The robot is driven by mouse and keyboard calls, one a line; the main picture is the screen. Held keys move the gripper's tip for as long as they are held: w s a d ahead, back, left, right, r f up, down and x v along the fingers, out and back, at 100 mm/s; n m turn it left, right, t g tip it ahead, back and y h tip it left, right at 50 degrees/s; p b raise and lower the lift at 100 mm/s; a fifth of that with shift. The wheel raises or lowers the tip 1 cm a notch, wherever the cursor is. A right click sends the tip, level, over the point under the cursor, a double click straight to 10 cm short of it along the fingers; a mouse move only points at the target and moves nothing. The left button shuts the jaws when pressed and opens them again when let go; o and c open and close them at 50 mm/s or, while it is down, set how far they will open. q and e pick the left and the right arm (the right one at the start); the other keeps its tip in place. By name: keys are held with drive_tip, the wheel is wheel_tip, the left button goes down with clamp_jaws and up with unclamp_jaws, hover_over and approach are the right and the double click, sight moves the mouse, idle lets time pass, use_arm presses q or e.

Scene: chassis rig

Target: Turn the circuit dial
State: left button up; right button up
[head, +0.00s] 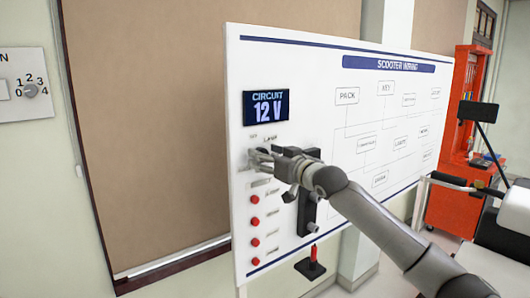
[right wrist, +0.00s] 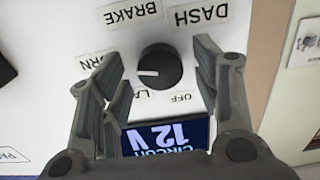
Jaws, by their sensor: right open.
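The circuit dial (right wrist: 160,67) is a round black knob on the white board, with a white pointer line facing left in the right wrist view. Labels reading BRAKE, DASH, OFF, a partly hidden LA… and …RN surround it, seen upside down. My right gripper (right wrist: 158,58) is open, its fingers on either side of the dial with gaps to it. In the head view my right gripper (head: 260,158) is at the board below the display and largely hides the dial. The display (head: 266,106) reads CIRCUIT 12 V. My left gripper is not in view.
The white board (head: 310,80) carries a wiring diagram on its right and a column of red buttons (head: 254,222) below the dial. A separate numbered dial (head: 30,90) is on the left wall. A red cabinet (head: 455,212) stands at the far right.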

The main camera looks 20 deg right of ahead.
drive_tip(key=shift+w+a, duration=0.15)
drive_tip(key=shift+w, duration=0.15)
drive_tip(key=c, duration=1)
drive_tip(key=shift+c, duration=0.2)
drive_tip(key=m+p, duration=0.6)
drive_tip(key=m, duration=0.5)
drive_tip(key=shift+m, duration=0.3)
drive_tip(key=shift+p, duration=0.3)
